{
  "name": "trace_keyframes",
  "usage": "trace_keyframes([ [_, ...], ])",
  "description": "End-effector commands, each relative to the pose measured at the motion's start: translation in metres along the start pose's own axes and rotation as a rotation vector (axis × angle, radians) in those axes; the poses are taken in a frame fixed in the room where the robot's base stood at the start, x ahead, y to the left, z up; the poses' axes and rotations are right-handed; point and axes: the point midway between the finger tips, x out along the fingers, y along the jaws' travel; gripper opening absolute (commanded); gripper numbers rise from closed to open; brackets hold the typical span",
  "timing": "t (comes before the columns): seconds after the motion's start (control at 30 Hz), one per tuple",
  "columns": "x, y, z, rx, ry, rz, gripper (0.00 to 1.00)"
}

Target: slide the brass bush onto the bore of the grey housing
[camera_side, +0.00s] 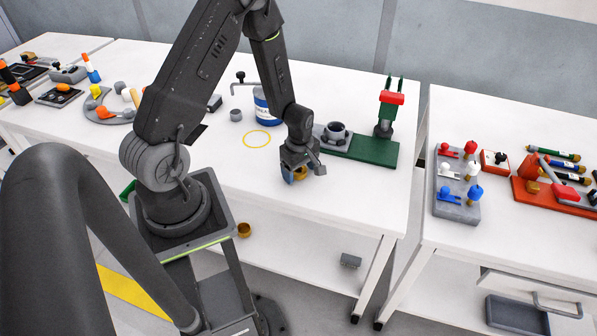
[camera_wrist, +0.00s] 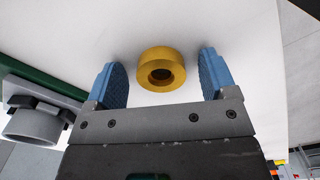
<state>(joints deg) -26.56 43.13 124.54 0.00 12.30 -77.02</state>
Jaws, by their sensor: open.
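The brass bush (camera_wrist: 161,69) stands on the white table between the two blue fingers of my gripper (camera_wrist: 160,80), with a visible gap to each finger. In the side view the bush (camera_side: 300,173) is partly hidden by my gripper (camera_side: 302,176), which is low over the table and open. The grey housing (camera_side: 336,133) sits on the green base plate, behind and to the right of my gripper.
A blue-and-white tub (camera_side: 264,108) stands behind my arm, near a yellow ring mark (camera_side: 257,139). The table front right of my gripper is clear.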

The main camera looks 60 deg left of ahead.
Motion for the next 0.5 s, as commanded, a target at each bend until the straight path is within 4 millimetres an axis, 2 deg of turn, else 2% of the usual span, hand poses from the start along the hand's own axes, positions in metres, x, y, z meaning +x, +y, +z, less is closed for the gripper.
trace_keyframes([
  [0.17, -0.0001, 0.0002, 0.0, 0.0, 0.0, 0.001, 0.78],
  [0.5, -0.0003, 0.0, 0.0, 0.0, 0.0, 0.0, 0.47],
])
